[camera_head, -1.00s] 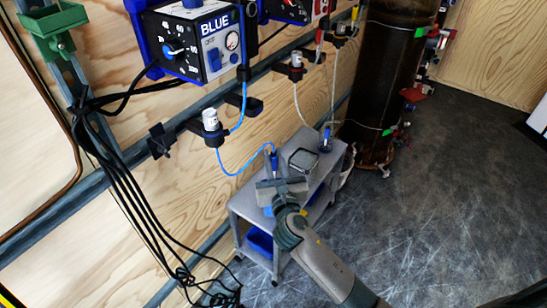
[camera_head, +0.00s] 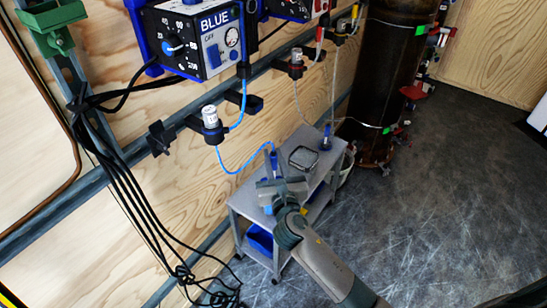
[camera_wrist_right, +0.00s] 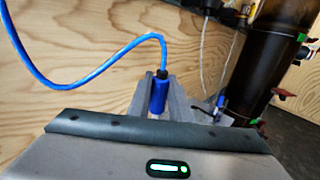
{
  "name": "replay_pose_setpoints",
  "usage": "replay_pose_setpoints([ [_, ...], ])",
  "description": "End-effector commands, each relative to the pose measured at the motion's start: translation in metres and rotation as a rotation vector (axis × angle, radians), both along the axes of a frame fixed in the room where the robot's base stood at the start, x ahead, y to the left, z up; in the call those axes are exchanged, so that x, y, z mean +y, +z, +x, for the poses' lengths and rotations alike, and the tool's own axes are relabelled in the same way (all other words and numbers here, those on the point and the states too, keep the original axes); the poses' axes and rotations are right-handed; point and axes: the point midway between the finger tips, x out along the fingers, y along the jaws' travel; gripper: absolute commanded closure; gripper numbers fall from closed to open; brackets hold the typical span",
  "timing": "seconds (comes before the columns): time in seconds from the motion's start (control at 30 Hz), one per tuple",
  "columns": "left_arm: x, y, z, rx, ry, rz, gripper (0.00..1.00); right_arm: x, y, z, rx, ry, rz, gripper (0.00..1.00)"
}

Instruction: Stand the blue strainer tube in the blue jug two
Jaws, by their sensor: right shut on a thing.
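The blue strainer tube (camera_head: 273,160) stands roughly upright above the near part of the grey cart, with a blue hose from its black top. It also shows in the right wrist view (camera_wrist_right: 158,96), between the grey fingers. My right gripper (camera_head: 274,183) is shut on it. The gripper hides the tube's lower end. A bit of blue (camera_head: 268,209) shows beside and below the gripper on the cart top; it may be blue jug two, but it is mostly covered. I cannot tell whether the tube is inside it. My left gripper is out of view.
The cart (camera_head: 243,203) has a clear square container (camera_head: 302,157) and another blue-topped tube (camera_head: 326,136) at its far end. A blue bin (camera_head: 260,240) sits on the lower shelf. The blue hose (camera_head: 236,171) runs to a wall-mounted white fitting (camera_head: 210,118). Black cables hang at left.

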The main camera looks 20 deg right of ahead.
Motion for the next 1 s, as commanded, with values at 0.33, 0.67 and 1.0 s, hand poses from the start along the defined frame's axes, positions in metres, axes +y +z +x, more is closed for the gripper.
replay_pose_setpoints([
  [0.33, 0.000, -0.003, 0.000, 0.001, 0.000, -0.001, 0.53, 0.000, -0.005, 0.000, 0.000, 0.000, 0.001, 1.00],
  [0.67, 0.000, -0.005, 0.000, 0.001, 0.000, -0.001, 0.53, 0.000, -0.009, 0.000, 0.000, 0.000, 0.001, 1.00],
  [1.0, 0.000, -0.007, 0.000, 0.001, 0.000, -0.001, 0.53, 0.000, -0.012, 0.000, 0.000, 0.000, 0.000, 0.75],
])
